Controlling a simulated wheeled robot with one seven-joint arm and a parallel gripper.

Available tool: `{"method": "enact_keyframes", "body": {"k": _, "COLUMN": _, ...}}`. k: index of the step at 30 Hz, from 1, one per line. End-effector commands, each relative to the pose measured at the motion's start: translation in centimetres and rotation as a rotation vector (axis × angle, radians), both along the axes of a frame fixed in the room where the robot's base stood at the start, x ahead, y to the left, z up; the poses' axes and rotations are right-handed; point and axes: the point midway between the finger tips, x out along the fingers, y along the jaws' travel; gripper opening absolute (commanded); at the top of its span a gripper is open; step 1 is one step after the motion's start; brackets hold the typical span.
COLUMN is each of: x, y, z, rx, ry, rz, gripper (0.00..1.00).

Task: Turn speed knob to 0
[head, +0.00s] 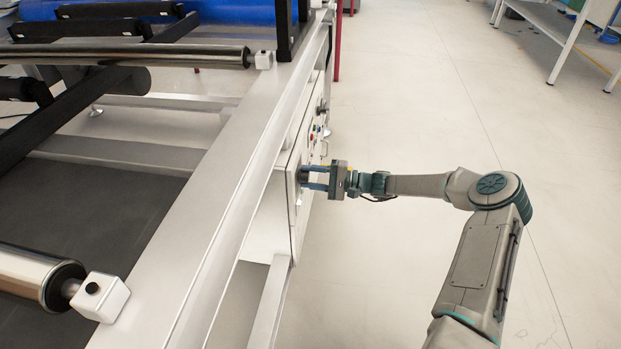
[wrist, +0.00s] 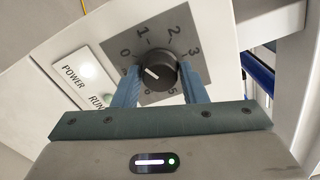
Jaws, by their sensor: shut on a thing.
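The speed knob (wrist: 157,70) is a round black dial with a short white mark, on a grey scale plate (wrist: 150,97) with printed numbers. The mark slants toward the upper left, roughly at the 0. My gripper (wrist: 160,76) has its two blue fingers on either side of the knob, shut on it. In the head view, my gripper (head: 315,180) reaches in from the right to the control panel (head: 294,200) on the machine's side. The knob is small there and partly hidden by the fingers.
A POWER light (wrist: 88,70) glows beside the knob, with a RUN label below it. A red button (head: 311,139) and other controls sit farther along the panel. The machine's long metal rail (head: 215,215) runs beside my arm.

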Motion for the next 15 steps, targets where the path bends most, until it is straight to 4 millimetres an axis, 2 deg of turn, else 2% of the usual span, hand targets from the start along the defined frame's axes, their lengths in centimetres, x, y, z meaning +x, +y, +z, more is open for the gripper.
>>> {"method": "enact_keyframes", "body": {"k": 6, "x": 0.08, "y": -0.03, "z": -0.09, "rx": -0.032, "ry": -0.159, "rz": -0.003, "gripper": 0.16}}
{"method": "enact_keyframes", "body": {"k": 15, "x": 0.09, "y": -0.04, "z": -0.01, "rx": -0.058, "ry": -0.294, "rz": -0.003, "gripper": 0.16}}
